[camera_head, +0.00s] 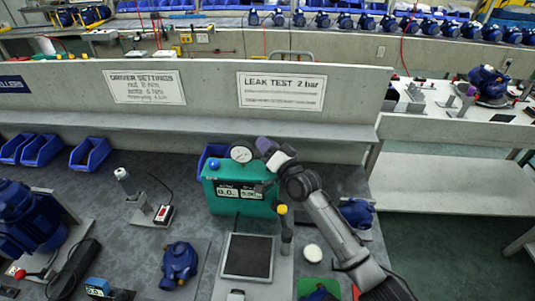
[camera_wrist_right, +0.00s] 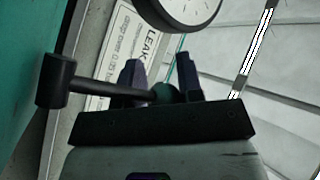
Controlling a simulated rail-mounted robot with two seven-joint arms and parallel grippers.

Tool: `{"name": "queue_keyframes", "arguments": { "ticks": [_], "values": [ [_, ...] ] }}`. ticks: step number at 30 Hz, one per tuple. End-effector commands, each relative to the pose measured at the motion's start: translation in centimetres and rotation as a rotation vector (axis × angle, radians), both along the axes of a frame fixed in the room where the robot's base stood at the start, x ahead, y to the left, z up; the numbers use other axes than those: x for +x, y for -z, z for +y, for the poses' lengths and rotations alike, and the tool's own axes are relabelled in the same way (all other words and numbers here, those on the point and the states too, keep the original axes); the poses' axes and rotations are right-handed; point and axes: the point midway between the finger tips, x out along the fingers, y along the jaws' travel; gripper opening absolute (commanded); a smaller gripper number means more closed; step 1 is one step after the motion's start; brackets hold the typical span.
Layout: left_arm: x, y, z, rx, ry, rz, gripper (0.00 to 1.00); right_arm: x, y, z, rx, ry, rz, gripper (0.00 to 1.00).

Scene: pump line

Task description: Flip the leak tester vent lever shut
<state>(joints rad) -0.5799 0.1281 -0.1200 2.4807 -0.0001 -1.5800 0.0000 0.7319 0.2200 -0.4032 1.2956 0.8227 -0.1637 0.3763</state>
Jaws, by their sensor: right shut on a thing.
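The leak tester is a teal box (camera_head: 225,200) with two small displays, standing on the bench in the middle of the head view. A round gauge (camera_head: 241,154) sits on its top; the gauge's rim also shows at the top of the wrist view (camera_wrist_right: 182,10). My right gripper (camera_head: 264,146) is beside the gauge, above the tester's right side. In the wrist view my right gripper (camera_wrist_right: 160,76) has its fingers around the rounded end of the black vent lever (camera_wrist_right: 110,85). The lever's other end is a thick black cylinder. My left gripper is out of view.
A dark square plate (camera_head: 248,256) lies in front of the tester. A yellow-topped post (camera_head: 283,225) and a white round cap (camera_head: 313,253) stand close by. A blue pump part (camera_head: 179,263) is at front left. A low wall runs behind the bench.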

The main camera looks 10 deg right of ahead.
Motion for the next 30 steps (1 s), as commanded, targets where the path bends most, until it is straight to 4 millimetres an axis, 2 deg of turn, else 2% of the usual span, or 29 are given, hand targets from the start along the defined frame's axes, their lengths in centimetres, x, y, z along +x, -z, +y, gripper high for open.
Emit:
{"name": "queue_keyframes", "arguments": {
  "ticks": [1, 3, 12, 20, 30],
  "values": [
    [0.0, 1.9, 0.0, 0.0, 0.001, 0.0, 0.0, -0.3, 0.4, 0.2, -0.006, -0.004, -0.044, 0.0],
    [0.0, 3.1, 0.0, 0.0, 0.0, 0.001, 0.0, -0.7, 0.3, 0.4, -0.024, -0.005, -0.092, 0.0],
    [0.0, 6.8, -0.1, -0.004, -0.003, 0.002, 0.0, -2.0, -0.3, 0.9, -0.084, -0.005, -0.261, 0.0],
    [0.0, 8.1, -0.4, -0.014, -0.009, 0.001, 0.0, -2.6, -0.6, 1.1, -0.111, -0.005, -0.335, 0.0],
    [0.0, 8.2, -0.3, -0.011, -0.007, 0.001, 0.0, -2.7, -0.8, 1.2, -0.117, -0.007, -0.353, 0.0]
  ]
}}
